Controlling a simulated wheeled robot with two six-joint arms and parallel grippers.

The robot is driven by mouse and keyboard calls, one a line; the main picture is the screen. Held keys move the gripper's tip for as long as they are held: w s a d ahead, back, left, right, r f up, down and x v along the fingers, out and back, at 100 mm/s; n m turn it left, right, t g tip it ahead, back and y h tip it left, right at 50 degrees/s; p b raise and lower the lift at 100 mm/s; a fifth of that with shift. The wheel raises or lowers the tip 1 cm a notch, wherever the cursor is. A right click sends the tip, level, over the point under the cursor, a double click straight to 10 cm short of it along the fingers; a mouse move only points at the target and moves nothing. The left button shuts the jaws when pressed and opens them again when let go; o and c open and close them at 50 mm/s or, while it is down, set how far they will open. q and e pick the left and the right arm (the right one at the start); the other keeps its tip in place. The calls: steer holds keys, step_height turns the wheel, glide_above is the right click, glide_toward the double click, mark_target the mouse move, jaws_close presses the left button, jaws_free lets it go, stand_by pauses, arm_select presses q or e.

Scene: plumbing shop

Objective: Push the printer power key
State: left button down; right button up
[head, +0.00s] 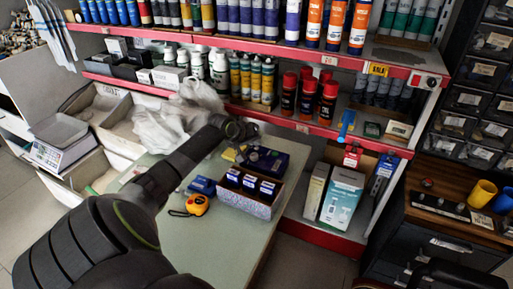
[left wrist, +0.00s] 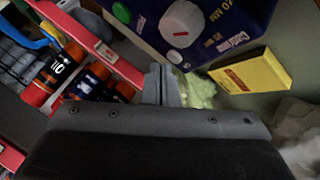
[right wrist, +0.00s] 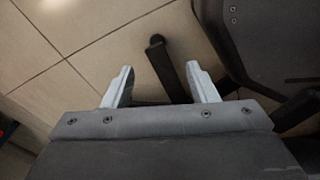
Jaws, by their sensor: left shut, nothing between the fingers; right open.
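A dark blue, box-shaped object (head: 265,160) stands on the green table behind the tray of small boxes. In the left wrist view it (left wrist: 215,50) is close up, with a white round knob, a green round button (left wrist: 121,13) and "70 MM" lettering. It may be the printer; I cannot tell which part is the power key. My left gripper (head: 252,129) is above the table's far end, beside this object. Its fingers (left wrist: 166,86) are shut and empty, apart from the button as far as I see. My right gripper (right wrist: 160,74) is open and empty above the tiled floor.
A yellow box (left wrist: 253,74) lies beside the blue object. A tray of small blue boxes (head: 249,203) and a yellow tape measure (head: 197,204) are nearer on the table. Red-edged shelves (head: 300,125) with bottles rise behind. Plastic bags (head: 172,122) lie left of the gripper. The table's front is clear.

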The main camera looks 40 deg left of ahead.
mark_target(254, 150)
arm_select(q)
steer(key=shift+f, duration=0.25)
steer(key=shift+f, duration=0.1)
stand_by(0.4)
steer(key=shift+r+p, duration=0.6)
steer(key=shift+p, duration=0.3)
step_height(254, 150, up, 6)
steer(key=p, duration=0.7)
stand_by(0.4)
